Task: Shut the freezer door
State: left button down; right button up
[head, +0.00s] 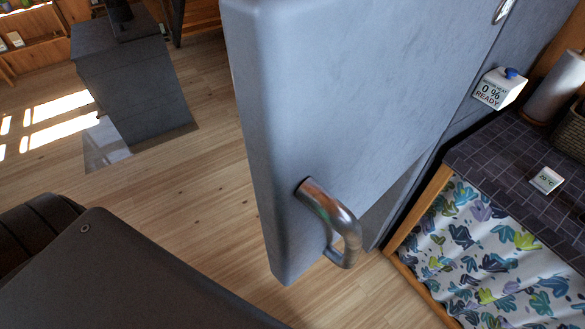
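The freezer door (340,90) is a large blue-grey panel that fills the middle of the head view. It stands out into the room, with its rounded free edge nearest me, so it looks open. A curved metal handle (335,222) is on its face near the lower end of that edge. The panel runs back towards the upper right, where another metal handle (503,10) shows at the top edge of the picture. The freezer's inside is hidden behind the door. Neither of my grippers is in view.
At right, a dark tiled counter (500,150) with a leaf-patterned curtain (480,250) stands close to the door. A grey block-shaped stove (135,85) stands back left. Wooden floor (205,185) is clear between.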

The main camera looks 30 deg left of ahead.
aim_at(335, 100)
jog(key=z, duration=0.05)
jog(key=k, duration=1.1)
jog(key=u, duration=0.25)
